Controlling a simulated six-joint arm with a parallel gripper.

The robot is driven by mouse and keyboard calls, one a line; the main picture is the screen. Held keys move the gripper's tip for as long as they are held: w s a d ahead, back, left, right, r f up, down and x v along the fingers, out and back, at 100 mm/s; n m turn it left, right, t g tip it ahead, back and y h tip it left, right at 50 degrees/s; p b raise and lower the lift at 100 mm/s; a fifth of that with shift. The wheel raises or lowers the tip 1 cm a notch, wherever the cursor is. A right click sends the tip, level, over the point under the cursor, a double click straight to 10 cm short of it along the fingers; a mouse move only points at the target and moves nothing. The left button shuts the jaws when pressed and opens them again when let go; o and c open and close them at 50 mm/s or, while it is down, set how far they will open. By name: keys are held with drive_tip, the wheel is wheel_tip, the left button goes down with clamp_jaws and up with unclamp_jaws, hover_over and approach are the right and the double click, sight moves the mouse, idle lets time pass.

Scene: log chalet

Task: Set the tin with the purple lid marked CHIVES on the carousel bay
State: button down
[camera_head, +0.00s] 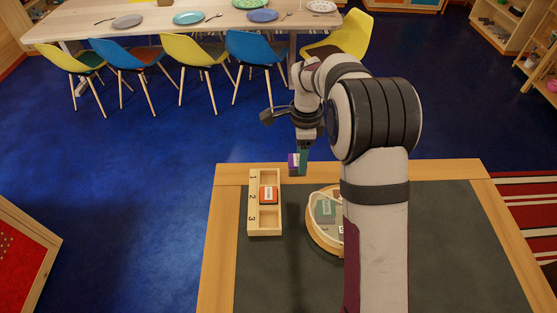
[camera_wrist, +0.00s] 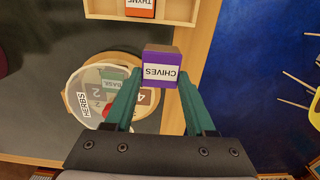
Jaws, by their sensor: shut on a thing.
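The CHIVES tin has a purple lid (camera_wrist: 160,72) and shows in the head view (camera_head: 293,164) too. My gripper (camera_head: 302,158) is shut on it, a green finger on each side, and holds it up near the table's far edge. The round wooden carousel (camera_head: 314,234) stands on the table to the right of the rack, partly hidden by my arm. In the wrist view, the carousel carries a clear cover marked HERBS (camera_wrist: 76,100), numbered bays with 2 and 4 readable, and a green BASIL tin (camera_wrist: 112,83). The tin is apart from the carousel.
A wooden rack (camera_head: 252,222) numbered 1, 2, 3 stands left of the carousel. An orange THYME tin (camera_head: 268,194) sits in its bay 2; the other bays look empty. The dark tabletop (camera_head: 455,250) is clear at right. A dining table with chairs stands far behind.

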drive_tip(key=s+d+r+m, duration=0.1)
drive_tip(key=s+d+m, duration=0.1)
drive_tip(key=d+m, duration=0.55)
drive_tip(key=s+d+r+m, duration=0.1)
drive_tip(key=s+d+m, duration=0.25)
drive_tip(key=m, duration=0.65)
drive_tip(key=shift+m, duration=0.35)
drive_tip(key=f, duration=0.6)
drive_tip(key=w+d+f, duration=0.1)
drive_tip(key=f, duration=0.2)
drive_tip(key=shift+f, duration=0.35)
drive_tip(key=shift+c, duration=1.2)
unclamp_jaws()
drive_tip(key=shift+f, duration=0.1)
